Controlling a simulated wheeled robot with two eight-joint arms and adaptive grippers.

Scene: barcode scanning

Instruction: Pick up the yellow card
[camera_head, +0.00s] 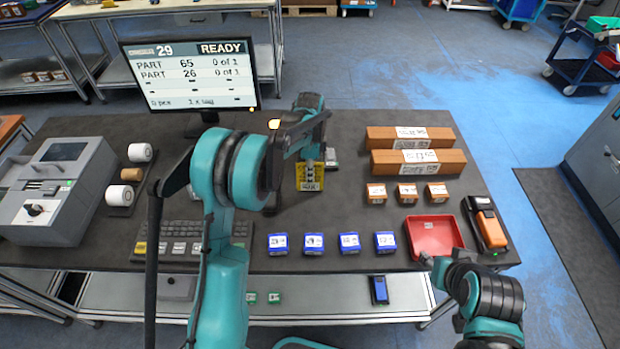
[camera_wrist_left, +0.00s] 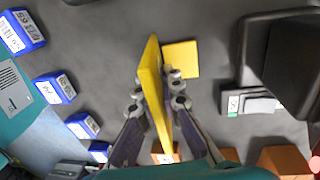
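The yellow card (camera_head: 310,178) is near the middle of the table in the head view, partly covered by my left arm, with a pale printed patch. In the left wrist view the yellow card (camera_wrist_left: 155,88) stands edge-on between the two fingers of my left gripper (camera_wrist_left: 159,95), which are shut on it. A second flat yellow piece (camera_wrist_left: 181,59) shows just beyond it on the grey surface. My left gripper (camera_head: 309,160) is small in the head view. My right gripper (camera_head: 428,262) is by the red tray's near edge, and its fingers are unclear.
Several blue boxes (camera_head: 313,243) stand in a row in front. Small orange boxes (camera_head: 408,193) and long brown boxes (camera_head: 418,162) are to the right. A red tray (camera_head: 433,235) and an orange-black device (camera_head: 486,225) lie at the right edge. A monitor (camera_head: 190,75) and keyboard (camera_head: 180,248) are left.

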